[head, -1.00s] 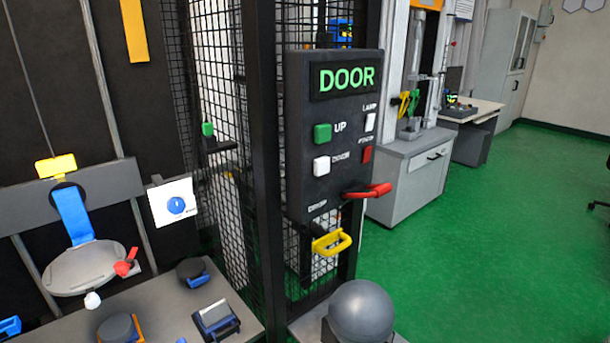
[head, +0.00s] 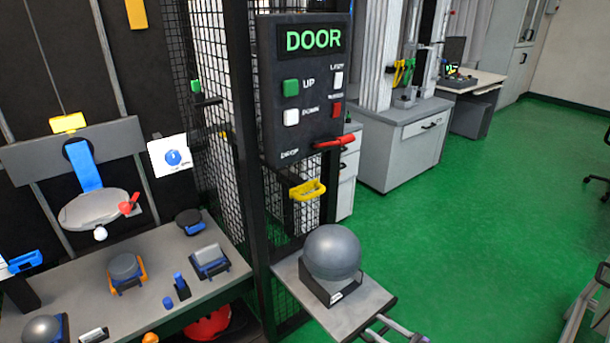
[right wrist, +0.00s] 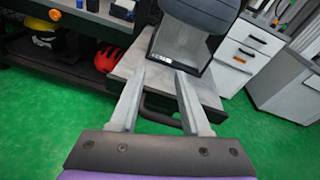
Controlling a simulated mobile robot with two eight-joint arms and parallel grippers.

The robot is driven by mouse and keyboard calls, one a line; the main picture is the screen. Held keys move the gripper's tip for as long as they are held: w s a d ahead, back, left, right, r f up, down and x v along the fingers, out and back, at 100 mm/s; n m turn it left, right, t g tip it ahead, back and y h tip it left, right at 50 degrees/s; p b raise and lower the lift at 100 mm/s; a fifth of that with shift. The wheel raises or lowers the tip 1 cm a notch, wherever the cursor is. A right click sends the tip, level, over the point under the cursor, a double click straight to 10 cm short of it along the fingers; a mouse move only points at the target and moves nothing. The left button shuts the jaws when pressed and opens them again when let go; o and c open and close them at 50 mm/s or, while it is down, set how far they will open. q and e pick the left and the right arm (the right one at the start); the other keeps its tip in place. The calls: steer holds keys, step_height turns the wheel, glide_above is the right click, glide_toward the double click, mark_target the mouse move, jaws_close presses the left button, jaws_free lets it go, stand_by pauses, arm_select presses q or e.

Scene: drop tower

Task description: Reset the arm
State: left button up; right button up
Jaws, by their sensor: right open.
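My right gripper (head: 396,332) shows at the bottom edge of the head view, just in front of a small grey shelf. It is open and empty. In the right wrist view my right gripper (right wrist: 160,72) has its two fingers spread, pointing at the front edge of the shelf (right wrist: 205,92). A dark grey ball (head: 332,253) rests in a black cradle (head: 333,290) on that shelf, beyond the fingertips and apart from them. My left gripper is in neither view.
A black control panel (head: 309,110) marked DOOR hangs on a mesh cage, with a red lever (head: 334,142) and a yellow handle (head: 308,190). A grey workbench (head: 180,258) with several fixtures is at left. Green floor (head: 450,250) is free at right.

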steer(key=s+a+r+n+g+h, duration=0.4)
steer(key=s+a+n+g, duration=0.25)
steer(key=s+n, duration=0.5)
steer(key=s+d+r+n+h, duration=0.1)
steer(key=s+d+n+h, duration=0.15)
steer(key=s+n, duration=0.5)
steer(key=s+d+r+n+h, duration=0.1)
steer(key=s+d+n+h, duration=0.1)
steer(key=s+n+h, duration=0.5)
arm_select(q)
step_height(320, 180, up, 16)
steer(key=p, duration=1.3)
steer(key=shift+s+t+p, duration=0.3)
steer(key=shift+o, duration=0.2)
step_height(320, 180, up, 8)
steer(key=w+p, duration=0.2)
steer(key=p, duration=0.5)
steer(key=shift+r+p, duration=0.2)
steer(key=shift+p, duration=0.15)
arm_select(e)
step_height(320, 180, up, 24)
steer(key=m+y, duration=0.1)
steer(key=y, duration=0.1)
steer(key=shift+y, duration=0.35)
